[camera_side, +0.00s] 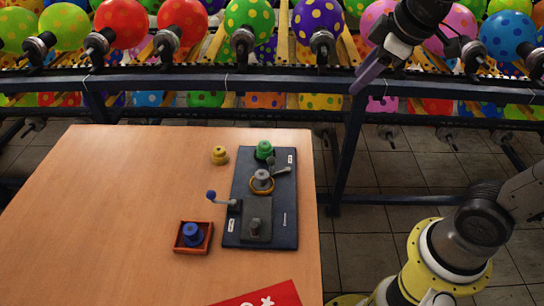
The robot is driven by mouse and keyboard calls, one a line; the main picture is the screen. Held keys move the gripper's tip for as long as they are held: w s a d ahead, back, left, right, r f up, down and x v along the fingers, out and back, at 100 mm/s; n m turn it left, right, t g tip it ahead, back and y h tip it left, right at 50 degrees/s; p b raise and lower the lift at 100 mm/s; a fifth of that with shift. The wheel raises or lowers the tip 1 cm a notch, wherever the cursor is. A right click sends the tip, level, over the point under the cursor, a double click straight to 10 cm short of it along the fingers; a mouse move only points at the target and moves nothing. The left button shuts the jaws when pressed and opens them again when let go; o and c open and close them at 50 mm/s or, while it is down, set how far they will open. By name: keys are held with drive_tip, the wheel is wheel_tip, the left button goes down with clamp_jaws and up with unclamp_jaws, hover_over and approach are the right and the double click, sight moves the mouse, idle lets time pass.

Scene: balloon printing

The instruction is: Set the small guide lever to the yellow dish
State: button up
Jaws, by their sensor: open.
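A dark blue panel (285,222) lies on the wooden table. Near its top, a small grey lever (280,170) reaches right from a grey knob (262,176). A yellow ring or dish (262,188) sits around the knob's base, and a green stacked piece (264,150) stands above it. A second lever with a blue ball (211,195) sticks out on the panel's left. I cannot tell for sure which lever is the guide lever. My gripper (369,76) is open and empty, high at the upper right, well away from the panel; its far finger is hidden.
A yellow piece (219,155) stands on the table left of the panel. A red-orange tray (178,248) holds a blue piece (192,235). A red sheet (265,297) lies at the front edge. Balloon rails (200,78) run behind the table. The table's left side is clear.

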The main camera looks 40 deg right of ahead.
drive_tip(key=w+a+f+n, duration=0.2)
drive_tip(key=w, duration=0.5)
drive_tip(key=n+g, duration=0.3)
drive_tip(key=g, duration=0.1)
hover_over(271, 159)
drive_tip(key=s+a, duration=0.2)
wheel_tip(271, 159, down, 16)
drive_tip(key=f, duration=0.1)
drive_tip(key=shift+h, duration=0.3)
drive_tip(key=f, duration=0.4)
drive_tip(key=w+d+f, duration=0.1)
drive_tip(key=f, duration=0.3)
drive_tip(key=w+d+f, duration=0.1)
drive_tip(key=f, duration=0.3)
drive_tip(key=shift+f, duration=0.1)
clamp_jaws()
